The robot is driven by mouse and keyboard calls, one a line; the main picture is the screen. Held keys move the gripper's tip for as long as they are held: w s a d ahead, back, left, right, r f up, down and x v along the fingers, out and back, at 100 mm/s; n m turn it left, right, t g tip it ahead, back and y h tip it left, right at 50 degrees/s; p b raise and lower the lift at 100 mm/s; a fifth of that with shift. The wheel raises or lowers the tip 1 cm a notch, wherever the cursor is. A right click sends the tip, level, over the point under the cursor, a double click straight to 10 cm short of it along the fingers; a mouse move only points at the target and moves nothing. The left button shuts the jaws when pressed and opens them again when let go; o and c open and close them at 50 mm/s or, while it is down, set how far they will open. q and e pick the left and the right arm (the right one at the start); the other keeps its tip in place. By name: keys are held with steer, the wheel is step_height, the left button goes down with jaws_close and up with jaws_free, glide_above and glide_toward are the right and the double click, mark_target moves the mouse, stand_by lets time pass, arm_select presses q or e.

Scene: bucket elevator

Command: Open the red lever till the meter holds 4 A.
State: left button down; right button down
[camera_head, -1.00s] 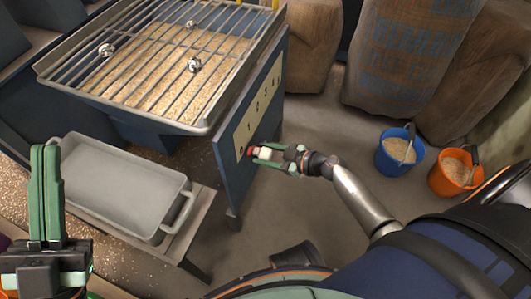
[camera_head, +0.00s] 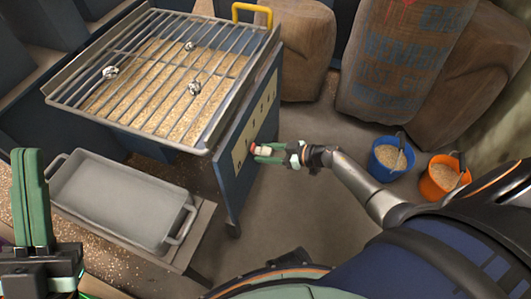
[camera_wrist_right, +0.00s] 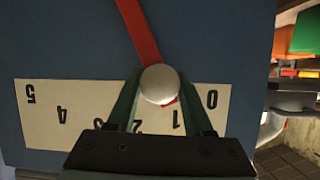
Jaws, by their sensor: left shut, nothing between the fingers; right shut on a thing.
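The red lever (camera_wrist_right: 138,30) with a white round knob (camera_wrist_right: 159,85) shows in the right wrist view, against a blue panel. A cream scale (camera_wrist_right: 45,112) numbered 0 to 5 appears upside down there. The lever's red tip shows near the 1, and part of the scale is hidden by my gripper. My right gripper (camera_wrist_right: 158,84) is shut on the knob, one finger on each side. In the head view, my right gripper (camera_head: 268,152) is at the side of the blue panel (camera_head: 236,185). My left gripper (camera_head: 32,165) is shut and empty at far left. No ammeter is in view.
A grated hopper (camera_head: 75,110) of grain, with several silvery lumps on its bars, stands beside the panel. An empty grey tray (camera_head: 125,205) sits below it. Sacks (camera_head: 400,60), a blue bucket (camera_head: 388,160) and an orange bucket (camera_head: 435,182) stand at right.

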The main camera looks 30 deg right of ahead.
steer(key=shift+w+d+r, duration=0.1)
steer(key=shift+w+d, duration=0.05)
steer(key=shift+d, duration=0.05)
steer(key=c, duration=0.7)
jaws_free()
steer(key=shift+c, duration=0.2)
steer(key=o, duration=0.4)
steer(key=shift+a, duration=0.1)
steer(key=shift+o, duration=0.2)
arm_select(q)
steer(key=shift+m, duration=0.4)
steer(key=r+p, duration=0.1)
steer(key=r, duration=0.1)
steer(key=r+p, duration=0.1)
steer(key=p, duration=0.1)
steer(key=r+p, duration=0.2)
steer(key=shift+s+a+r, duration=0.1)
steer(key=shift+a+r, duration=0.15)
steer(key=shift+r, duration=0.05)
arm_select(e)
steer(key=v, duration=1.2)
steer(key=shift+s, duration=0.3)
arm_select(q)
steer(key=shift+t, duration=0.3)
arm_select(e)
steer(key=shift+r, duration=0.1)
